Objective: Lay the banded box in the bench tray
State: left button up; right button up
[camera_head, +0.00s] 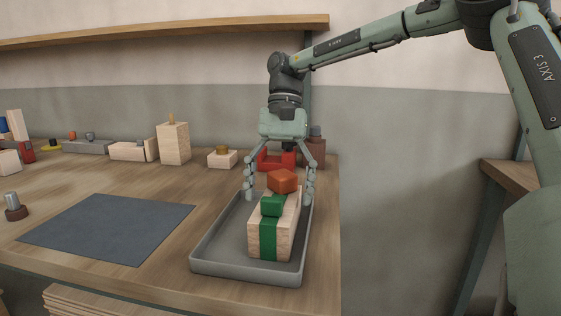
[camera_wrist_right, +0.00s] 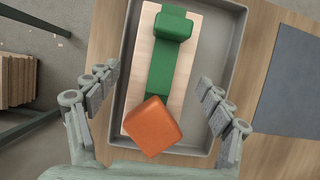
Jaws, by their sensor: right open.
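The banded box (camera_head: 284,237) is a pale wooden block with a green band and a green knob on top. It lies inside the grey bench tray (camera_head: 203,247), lengthwise along it, and also shows in the right wrist view (camera_wrist_right: 184,88). An orange block (camera_head: 282,181) shows at the far end of the box; in the right wrist view the orange block (camera_wrist_right: 152,126) overlaps the end of the green band. My right gripper (camera_head: 279,192) is open, its fingers apart on either side of the orange block and the box's far end. My left gripper is not in view.
A dark blue-grey mat (camera_head: 107,228) lies flat and empty left of the tray. Several wooden blocks, a red part (camera_head: 270,160) and small pieces stand along the back of the bench. The tray is close to the bench's right edge. A shelf (camera_head: 160,31) runs along the wall above.

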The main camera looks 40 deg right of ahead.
jog(key=v, duration=0.8)
jog(key=shift+w+d+r, duration=0.1)
jog(key=shift+r, duration=0.1)
jog(key=shift+w+d+r, duration=0.1)
jog(key=shift+r, duration=0.25)
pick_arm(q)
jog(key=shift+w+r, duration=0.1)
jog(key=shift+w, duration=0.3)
pick_arm(e)
jog(key=shift+r, duration=0.25)
jog(key=shift+f, duration=0.1)
